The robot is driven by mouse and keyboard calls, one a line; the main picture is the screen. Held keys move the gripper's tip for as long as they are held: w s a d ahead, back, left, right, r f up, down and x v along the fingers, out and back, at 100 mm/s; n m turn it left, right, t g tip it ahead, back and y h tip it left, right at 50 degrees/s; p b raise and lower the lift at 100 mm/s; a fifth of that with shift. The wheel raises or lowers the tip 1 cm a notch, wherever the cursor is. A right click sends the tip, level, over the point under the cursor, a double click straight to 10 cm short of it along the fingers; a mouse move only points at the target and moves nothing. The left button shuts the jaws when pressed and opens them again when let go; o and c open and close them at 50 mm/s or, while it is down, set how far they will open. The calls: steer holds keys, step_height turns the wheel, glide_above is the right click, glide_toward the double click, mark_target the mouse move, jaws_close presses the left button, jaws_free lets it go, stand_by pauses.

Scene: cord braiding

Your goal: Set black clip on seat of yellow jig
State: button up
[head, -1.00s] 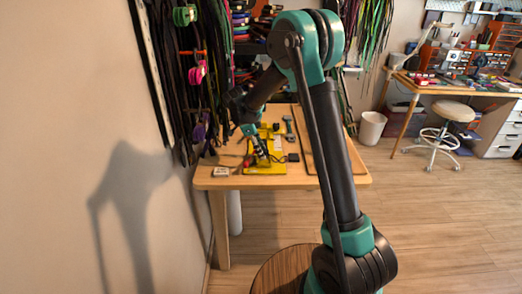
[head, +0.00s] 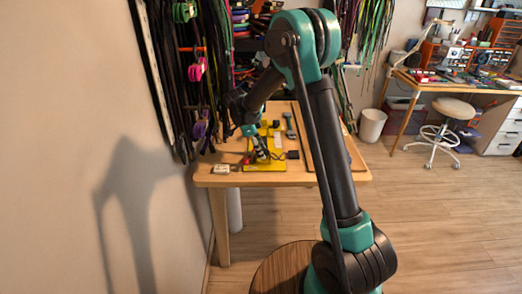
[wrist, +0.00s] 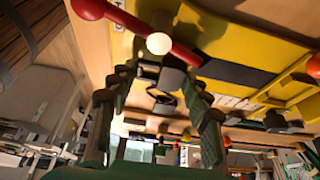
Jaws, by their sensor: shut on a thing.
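The yellow jig (head: 247,167) lies on the wooden table, and its yellow plate with a dark strip fills the upper right of the wrist view (wrist: 215,52). My gripper (head: 262,154) is low over the jig. In the wrist view my gripper (wrist: 160,72) has its two green fingers closing in around a small dark piece, which looks like the black clip (wrist: 172,80). The fingers partly hide it. I cannot tell whether the clip touches the jig. The seat is not clearly visible.
A red rod (wrist: 95,8) with a pale ball (wrist: 159,43) crosses just beyond the fingertips. A small white box (head: 221,169) lies left of the jig, and a dark block (head: 293,155) lies right of it. Cords hang along the wall at left.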

steer(key=shift+f, duration=0.2)
stand_by(0.3)
steer(key=o, duration=1.2)
steer(key=shift+r, duration=0.1)
steer(key=v, duration=1.1)
steer(key=s+d+n+t+y, duration=0.1)
steer(key=s+d+n+y, duration=0.2)
steer(key=s+d+n, duration=0.75)
steer(key=s+d+f+n+t, duration=0.1)
steer(key=s+d+f+n, duration=0.1)
steer(key=s+d, duration=0.2)
steer(key=s+d+f+n+t+y, duration=0.1)
steer(key=s+d+f+n, duration=0.2)
steer(key=s, duration=0.5)
steer(key=s+d+f+n+t, duration=0.1)
steer(key=s+d+f+n, duration=0.1)
steer(key=s+d, duration=0.3)
steer(key=shift+s+d+f+n, duration=0.1)
steer(key=shift+s+f+n, duration=0.15)
steer(key=shift+s+f, duration=0.2)
